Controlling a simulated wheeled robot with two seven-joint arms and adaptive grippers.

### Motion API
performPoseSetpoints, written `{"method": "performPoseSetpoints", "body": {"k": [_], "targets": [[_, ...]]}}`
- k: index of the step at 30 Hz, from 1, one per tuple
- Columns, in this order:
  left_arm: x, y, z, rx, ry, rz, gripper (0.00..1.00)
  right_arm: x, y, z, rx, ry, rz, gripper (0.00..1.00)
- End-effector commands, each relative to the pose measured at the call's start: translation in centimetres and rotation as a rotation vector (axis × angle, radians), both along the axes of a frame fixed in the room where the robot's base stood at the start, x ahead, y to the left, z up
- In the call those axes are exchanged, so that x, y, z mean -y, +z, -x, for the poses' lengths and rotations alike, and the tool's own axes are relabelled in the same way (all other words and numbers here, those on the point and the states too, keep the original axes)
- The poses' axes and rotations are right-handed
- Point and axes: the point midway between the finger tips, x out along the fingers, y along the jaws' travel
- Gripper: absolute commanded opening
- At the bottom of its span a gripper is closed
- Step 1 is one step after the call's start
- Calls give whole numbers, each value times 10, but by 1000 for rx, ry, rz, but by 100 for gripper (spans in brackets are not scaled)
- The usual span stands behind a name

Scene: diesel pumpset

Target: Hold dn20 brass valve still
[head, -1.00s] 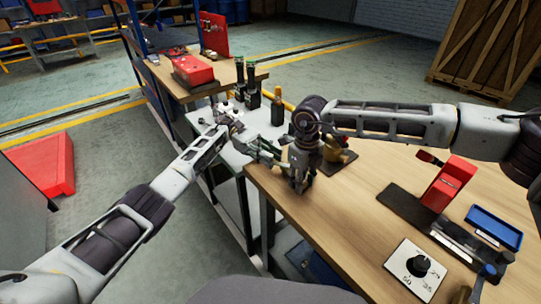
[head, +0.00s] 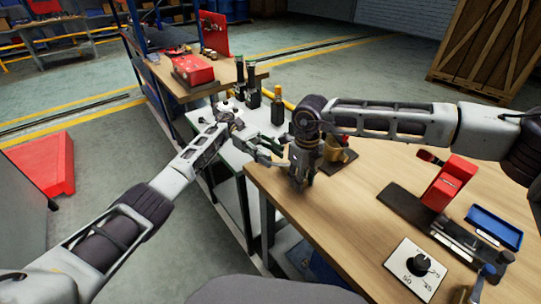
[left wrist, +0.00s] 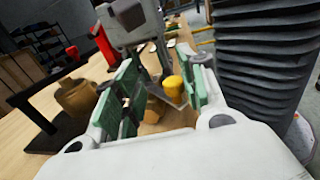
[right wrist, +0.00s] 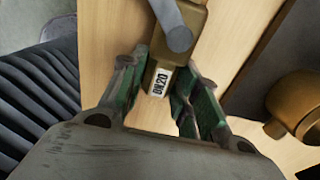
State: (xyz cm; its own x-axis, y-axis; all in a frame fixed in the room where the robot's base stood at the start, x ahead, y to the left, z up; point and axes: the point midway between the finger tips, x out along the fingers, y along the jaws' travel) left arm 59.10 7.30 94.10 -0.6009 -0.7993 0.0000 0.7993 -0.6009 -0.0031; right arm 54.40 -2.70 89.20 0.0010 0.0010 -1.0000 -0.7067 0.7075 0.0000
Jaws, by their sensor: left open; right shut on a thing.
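The brass valve with a white DN20 label (right wrist: 160,80) lies between the fingers of my right gripper (right wrist: 160,98) in the right wrist view. That gripper is shut on it. A grey round part crosses the valve's upper end. In the head view my right gripper (head: 300,180) points down at the bench's near-left edge and mostly hides the valve. My left gripper (head: 280,152) is open just to its left. In the left wrist view a brass piece (left wrist: 154,109) and a yellow cap (left wrist: 173,88) show between its green pads; I cannot tell whether they touch.
A larger brass part (left wrist: 77,98) sits on a dark stand beside the grippers. The wooden bench (head: 330,215) holds a red block (head: 449,182), a blue tray (head: 494,227) and a dial plate (head: 414,270). Dark bottles (head: 278,108) stand on the white table behind.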

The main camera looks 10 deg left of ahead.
Motion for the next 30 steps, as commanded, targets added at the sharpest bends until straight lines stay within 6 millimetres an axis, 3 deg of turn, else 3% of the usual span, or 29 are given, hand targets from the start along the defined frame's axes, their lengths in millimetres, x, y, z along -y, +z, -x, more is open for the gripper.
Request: {"method": "performPoseSetpoints", "body": {"k": [18, 30], "targets": [[1, 78, 0, 0, -3, 0, 41, 0, 0, 1, -2, 2, 1, 0], [1, 89, 0, -2, -3, -2, 41, 0, -1, 1, -2, 2, 1, 0]]}}
